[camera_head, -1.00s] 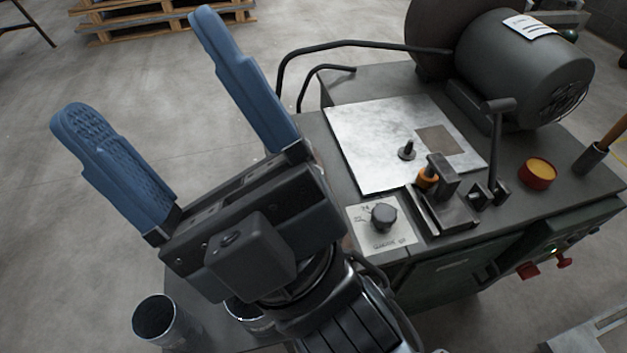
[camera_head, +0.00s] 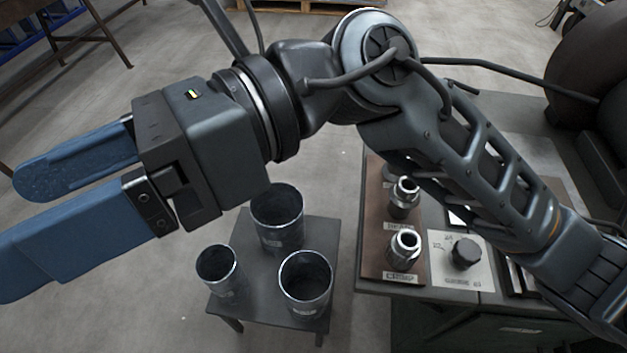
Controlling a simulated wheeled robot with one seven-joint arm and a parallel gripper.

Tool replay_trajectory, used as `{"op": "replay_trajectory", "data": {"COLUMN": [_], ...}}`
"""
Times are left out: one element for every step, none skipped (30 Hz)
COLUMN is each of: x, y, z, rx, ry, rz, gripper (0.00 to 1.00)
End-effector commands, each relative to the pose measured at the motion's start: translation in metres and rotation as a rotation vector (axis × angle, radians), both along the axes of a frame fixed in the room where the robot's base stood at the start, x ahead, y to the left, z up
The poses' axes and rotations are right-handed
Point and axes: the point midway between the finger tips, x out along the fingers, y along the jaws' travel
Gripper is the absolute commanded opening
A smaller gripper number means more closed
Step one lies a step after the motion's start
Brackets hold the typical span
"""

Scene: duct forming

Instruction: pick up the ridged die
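Metal dies stand on a brown board (camera_head: 375,240) at the near left of the machine table. The nearest die (camera_head: 404,250) and the one behind it (camera_head: 403,198) are dark with bright rims. Another dark piece (camera_head: 389,173) at the back of the board is mostly hidden by my arm. I cannot tell which one is the ridged die; the labels are too small to read. My gripper (camera_head: 18,222) points left over the floor, well away from the board. Its two blue fingers are apart with nothing between them.
A small dark stand (camera_head: 252,268) left of the table holds three open cans: a back one (camera_head: 277,222), a left one (camera_head: 220,272) and a right one (camera_head: 305,285). A knob (camera_head: 466,252) on a pale plate sits right of the board. My arm crosses above the table.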

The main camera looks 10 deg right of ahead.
Motion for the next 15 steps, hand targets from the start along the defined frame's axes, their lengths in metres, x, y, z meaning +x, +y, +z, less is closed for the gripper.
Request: {"op": "replay_trajectory", "data": {"x": [0.007, 0.011, 0.017, 0.022, 0.027, 0.035, 0.041, 0.047, 0.056, 0.063, 0.069, 0.079, 0.087, 0.094, 0.103], "y": [-0.005, -0.009, -0.015, -0.02, -0.026, -0.036, -0.044, -0.053, -0.067, -0.079, -0.091, -0.109, -0.123, -0.138, -0.159], "z": [-0.017, -0.028, -0.043, -0.053, -0.064, -0.078, -0.089, -0.1, -0.113, -0.123, -0.132, -0.144, -0.152, -0.16, -0.168], "rx": [-0.08, -0.125, -0.189, -0.236, -0.284, -0.35, -0.4, -0.45, -0.519, -0.571, -0.623, -0.695, -0.749, -0.805, -0.878], "ry": [-0.068, -0.106, -0.155, -0.192, -0.228, -0.275, -0.309, -0.341, -0.385, -0.417, -0.446, -0.484, -0.513, -0.538, -0.572], "rz": [-0.002, 0.0, 0.001, 0.001, 0.004, 0.006, 0.008, 0.01, 0.013, 0.017, 0.021, 0.025, 0.03, 0.035, 0.041], "gripper": [0.77, 0.77, 0.77, 0.77, 0.77, 0.77, 0.77, 0.77, 0.77, 0.77, 0.77, 0.77, 0.77, 0.77, 0.77]}}
